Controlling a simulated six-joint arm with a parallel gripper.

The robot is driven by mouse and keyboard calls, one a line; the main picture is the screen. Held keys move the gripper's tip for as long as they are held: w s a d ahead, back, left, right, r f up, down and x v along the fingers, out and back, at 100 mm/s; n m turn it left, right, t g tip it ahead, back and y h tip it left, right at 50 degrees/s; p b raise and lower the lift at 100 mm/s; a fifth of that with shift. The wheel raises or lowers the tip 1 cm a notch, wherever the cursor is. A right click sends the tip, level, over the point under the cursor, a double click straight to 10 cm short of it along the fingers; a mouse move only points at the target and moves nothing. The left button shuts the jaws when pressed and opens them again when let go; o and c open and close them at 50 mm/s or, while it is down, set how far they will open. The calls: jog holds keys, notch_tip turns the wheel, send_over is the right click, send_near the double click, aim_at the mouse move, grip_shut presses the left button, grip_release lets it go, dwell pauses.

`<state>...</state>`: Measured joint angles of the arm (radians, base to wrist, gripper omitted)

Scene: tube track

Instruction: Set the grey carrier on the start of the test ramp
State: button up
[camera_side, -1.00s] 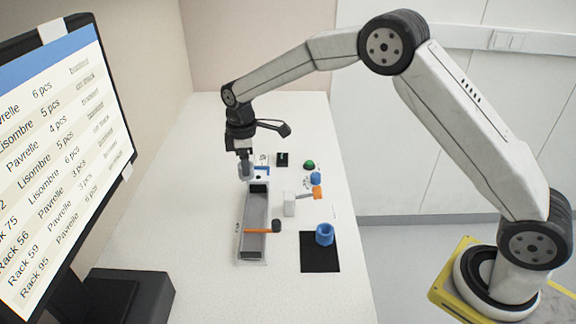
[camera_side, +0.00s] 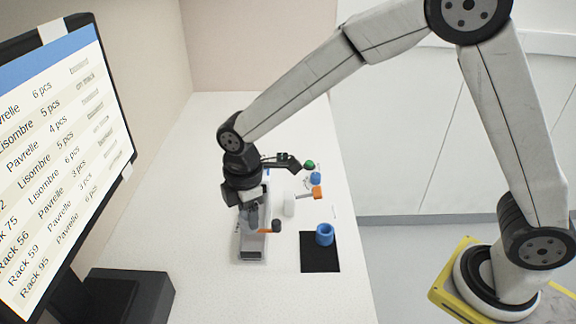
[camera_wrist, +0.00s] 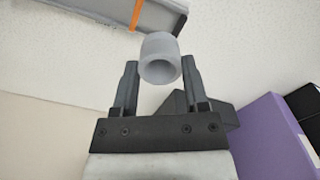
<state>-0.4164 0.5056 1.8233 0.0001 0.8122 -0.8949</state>
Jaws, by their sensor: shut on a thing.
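The grey carrier (camera_wrist: 160,58) is a short hollow cylinder. In the wrist view it sits between the two fingertips, its open end facing the camera. My gripper (camera_wrist: 160,70) is shut on it. In the side view my gripper (camera_side: 252,222) hangs over the left part of the long grey trough-like test ramp (camera_side: 249,252) and hides much of it. Whether the carrier touches the ramp is not clear. The ramp also shows at the top of the wrist view (camera_wrist: 108,10), beyond the carrier, with an orange bar (camera_wrist: 138,14) across it.
A blue ring (camera_side: 325,235) sits on a black pad (camera_side: 318,262). A monitor (camera_side: 62,160) fills the left.

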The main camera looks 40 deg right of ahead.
jog(key=shift+f, duration=0.15)
jog(key=shift+f, duration=2.9)
jog(key=shift+f, duration=0.1)
jog(key=o, duration=1.2)
jog(key=shift+r, duration=3.9)
